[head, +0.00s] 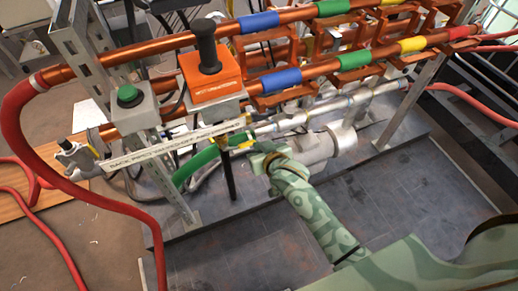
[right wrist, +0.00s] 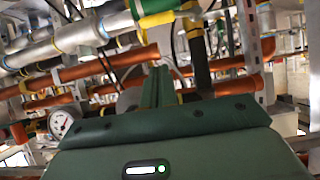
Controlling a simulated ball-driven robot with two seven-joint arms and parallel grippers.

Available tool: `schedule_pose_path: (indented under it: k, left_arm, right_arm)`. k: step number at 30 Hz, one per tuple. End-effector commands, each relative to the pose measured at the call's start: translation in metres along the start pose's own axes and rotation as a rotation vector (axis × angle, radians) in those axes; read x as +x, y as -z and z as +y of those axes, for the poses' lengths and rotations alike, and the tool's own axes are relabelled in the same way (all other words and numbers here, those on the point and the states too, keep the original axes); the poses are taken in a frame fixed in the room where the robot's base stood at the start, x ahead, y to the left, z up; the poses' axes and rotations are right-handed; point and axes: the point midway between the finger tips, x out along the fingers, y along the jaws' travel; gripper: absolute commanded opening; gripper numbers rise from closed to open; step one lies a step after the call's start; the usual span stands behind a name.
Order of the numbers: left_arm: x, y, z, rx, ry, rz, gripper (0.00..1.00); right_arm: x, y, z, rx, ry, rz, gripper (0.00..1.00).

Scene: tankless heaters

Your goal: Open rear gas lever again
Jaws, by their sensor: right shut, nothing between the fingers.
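My right gripper (head: 254,148) comes in from the lower right in the head view, at the silver pipe run beneath the copper pipes. In the right wrist view its fingers (right wrist: 158,88) are together, with nothing visible between them. A small yellow part (head: 243,140) sits right by the fingertips, beside a green pipe section (head: 196,165). I cannot tell for sure whether this yellow part is the rear gas lever, or whether the fingers touch it. In the right wrist view a green fitting with yellow edges (right wrist: 158,12) lies just beyond the fingers. My left gripper is out of view.
A label strip (head: 170,148) crosses the frame. Copper pipes with coloured bands (head: 282,79) run above. A gauge (right wrist: 61,124) shows at left in the wrist view.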

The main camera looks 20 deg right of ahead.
Motion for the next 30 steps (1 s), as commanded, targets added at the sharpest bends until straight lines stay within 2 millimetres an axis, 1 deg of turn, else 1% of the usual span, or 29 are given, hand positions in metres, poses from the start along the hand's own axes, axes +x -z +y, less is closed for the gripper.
schedule_pose_path:
  k: [1,6,9,12,14,19,30]
  left_arm:
    - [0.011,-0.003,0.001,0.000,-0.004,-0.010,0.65]
    - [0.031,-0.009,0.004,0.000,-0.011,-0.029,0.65]
    - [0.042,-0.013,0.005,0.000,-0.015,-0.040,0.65]
    - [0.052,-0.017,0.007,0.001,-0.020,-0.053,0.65]
    - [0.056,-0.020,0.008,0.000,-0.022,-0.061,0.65]
    - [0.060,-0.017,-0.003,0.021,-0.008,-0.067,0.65]
    - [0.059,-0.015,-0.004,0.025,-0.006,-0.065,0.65]
  right_arm:
    - [0.015,-0.007,0.000,-0.001,0.000,-0.005,0.00]
    - [0.053,-0.009,0.000,0.000,0.000,-0.007,0.00]
    - [0.073,-0.008,0.000,-0.001,0.000,-0.006,0.00]
    - [0.085,-0.021,0.000,0.000,0.000,-0.009,0.00]
    - [0.090,-0.025,0.000,0.000,0.000,-0.007,0.00]
    - [0.097,-0.031,0.000,-0.001,0.000,-0.004,0.00]
    - [0.097,-0.029,0.000,0.000,0.000,-0.001,0.00]
